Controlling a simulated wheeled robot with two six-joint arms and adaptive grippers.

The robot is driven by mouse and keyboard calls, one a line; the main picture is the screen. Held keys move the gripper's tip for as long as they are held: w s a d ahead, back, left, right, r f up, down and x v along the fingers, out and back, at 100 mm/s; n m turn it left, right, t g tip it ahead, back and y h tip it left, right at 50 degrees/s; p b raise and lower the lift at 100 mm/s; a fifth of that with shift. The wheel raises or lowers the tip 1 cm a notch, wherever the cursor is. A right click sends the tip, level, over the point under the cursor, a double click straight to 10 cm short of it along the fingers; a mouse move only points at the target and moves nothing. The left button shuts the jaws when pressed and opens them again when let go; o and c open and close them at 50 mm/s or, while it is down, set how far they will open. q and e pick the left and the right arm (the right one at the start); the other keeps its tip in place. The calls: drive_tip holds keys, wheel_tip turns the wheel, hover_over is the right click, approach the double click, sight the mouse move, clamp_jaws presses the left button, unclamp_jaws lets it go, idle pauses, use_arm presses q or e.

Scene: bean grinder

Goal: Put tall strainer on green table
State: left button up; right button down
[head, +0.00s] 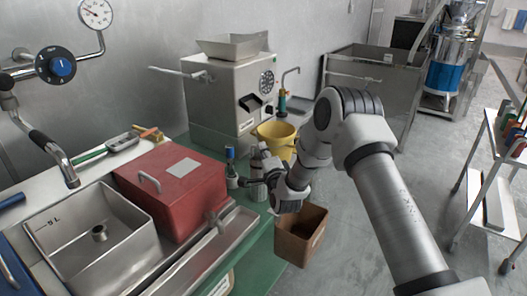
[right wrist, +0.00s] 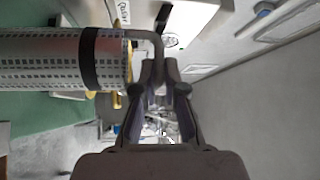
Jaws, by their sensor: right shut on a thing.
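The tall strainer (right wrist: 50,62) is a perforated grey metal cylinder with a dark band and a bent handle. In the right wrist view it lies across the upper left, and my right gripper (right wrist: 155,85) is shut on its handle. In the head view the strainer (head: 256,160) is small and partly hidden by my right gripper (head: 262,182), by the edge of the green table (head: 205,148). I cannot tell whether its base touches the table. The table also shows as green in the right wrist view (right wrist: 45,128). My left gripper is not in view.
A blue-topped bottle (head: 230,168) stands just left of the gripper. A red box (head: 172,190) and a steel sink (head: 92,235) are further left. A yellow bucket (head: 277,136) and a grey machine (head: 228,92) stand behind. A brown bin (head: 302,240) is below on the floor.

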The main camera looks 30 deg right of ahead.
drive_tip(key=c, duration=1.3)
unclamp_jaws()
drive_tip(key=shift+f, duration=0.1)
drive_tip(key=shift+o, duration=0.2)
drive_tip(key=shift+r+p, duration=0.35)
drive_tip(key=shift+p, duration=0.15)
drive_tip(key=f+b+v, duration=0.1)
drive_tip(key=b+v, duration=0.2)
drive_tip(key=v, duration=0.9)
drive_tip(key=s+a+f+n+g+y, duration=0.2)
drive_tip(key=s+a+f+n+g, duration=0.15)
drive_tip(key=f, duration=0.35)
drive_tip(key=s+a+f+n+g+y, duration=0.1)
drive_tip(key=s+a+f+n+g, duration=0.2)
drive_tip(key=f, duration=0.4)
drive_tip(key=s+a+f+n+g+y, duration=0.2)
drive_tip(key=s+a+f+n, duration=0.2)
drive_tip(key=f, duration=0.3)
drive_tip(key=s+a+f+n+g, duration=0.2)
drive_tip(key=s+f+n+g, duration=0.2)
drive_tip(key=s, duration=0.7)
drive_tip(key=s+a+f+n+g, duration=0.3)
drive_tip(key=s+f+n+g, duration=0.2)
drive_tip(key=s, duration=0.7)
drive_tip(key=shift+s+f+g+y, duration=0.25)
drive_tip(key=shift+f+g+y, duration=0.15)
drive_tip(key=shift+f+g, duration=0.3)
